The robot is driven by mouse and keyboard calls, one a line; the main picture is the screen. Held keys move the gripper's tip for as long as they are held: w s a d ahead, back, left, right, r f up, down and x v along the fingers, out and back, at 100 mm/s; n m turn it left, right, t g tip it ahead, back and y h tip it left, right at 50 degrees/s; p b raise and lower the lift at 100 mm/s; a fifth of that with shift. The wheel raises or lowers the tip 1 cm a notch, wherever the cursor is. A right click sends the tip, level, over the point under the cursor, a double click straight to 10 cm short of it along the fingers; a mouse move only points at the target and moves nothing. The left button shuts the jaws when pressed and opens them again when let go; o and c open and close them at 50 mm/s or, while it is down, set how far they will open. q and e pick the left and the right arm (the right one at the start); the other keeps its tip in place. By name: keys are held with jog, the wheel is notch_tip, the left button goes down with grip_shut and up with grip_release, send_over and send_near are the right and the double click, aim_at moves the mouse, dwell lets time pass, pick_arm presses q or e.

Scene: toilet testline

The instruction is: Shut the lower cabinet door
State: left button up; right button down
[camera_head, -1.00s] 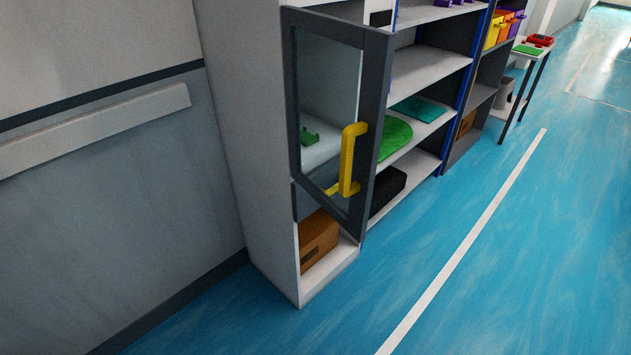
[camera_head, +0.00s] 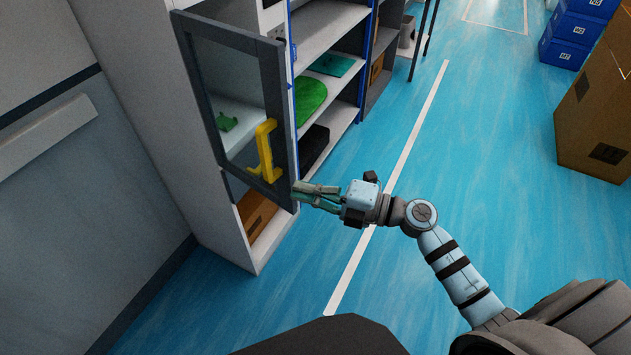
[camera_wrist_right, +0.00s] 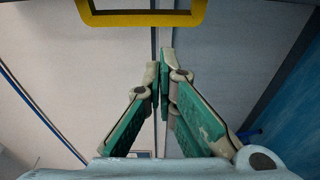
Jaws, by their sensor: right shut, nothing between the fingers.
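The cabinet door (camera_head: 277,105) is a dark-framed glass panel with a yellow handle (camera_head: 265,150). It stands ajar, its right edge out from the tall cabinet (camera_head: 150,90). My right gripper (camera_head: 297,192) is shut and empty, its fingertips at the door's lower right corner, below and right of the handle. I cannot tell whether they touch the door. In the right wrist view the shut fingertips (camera_wrist_right: 163,58) point toward pale panels, with the yellow handle (camera_wrist_right: 140,18) ahead at the top edge. My left gripper is not in view.
A brown box (camera_head: 254,213) sits in the open compartment below the door. Open shelves (camera_head: 325,30) with a green item (camera_head: 310,97) stand beyond. A large cardboard box (camera_head: 590,125) and blue crates (camera_head: 575,38) stand at right. The blue floor between is clear.

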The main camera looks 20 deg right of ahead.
aim_at(290, 171)
jog(key=w, duration=0.2)
jog(key=w+a, duration=0.1)
jog(key=w, duration=0.1)
jog(key=w+a, duration=0.1)
jog(key=shift+w, duration=0.4)
jog(key=shift+w+d, duration=0.15)
jog(key=shift+d, duration=0.3)
jog(key=shift+a, duration=0.1)
